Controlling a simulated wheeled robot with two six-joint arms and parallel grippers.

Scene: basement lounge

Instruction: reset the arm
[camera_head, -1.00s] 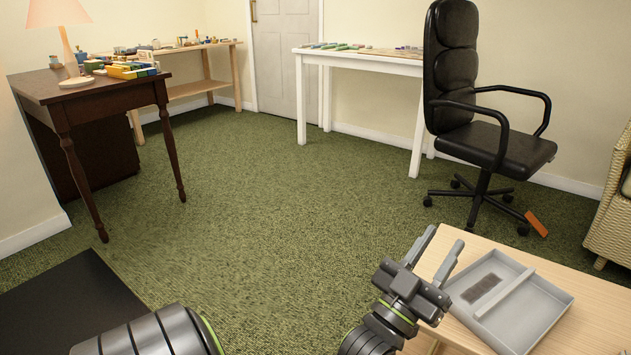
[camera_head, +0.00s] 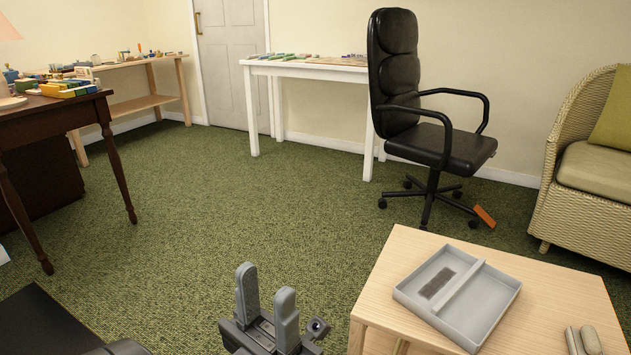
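My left gripper (camera_head: 266,279) is at the bottom of the head view, left of the light wooden table (camera_head: 389,287). Its two grey fingers point up and stand apart, with nothing between them. Its arm is mostly out of the picture. I do not make out my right gripper in the view.
A grey divided tray (camera_head: 478,309) with a dark patch lies on the wooden table, beside small rounded grey-beige items (camera_head: 583,340). A black office chair (camera_head: 440,145) and wicker armchair (camera_head: 582,205) stand behind. Green carpet (camera_head: 230,210) is clear toward the white table (camera_head: 310,70).

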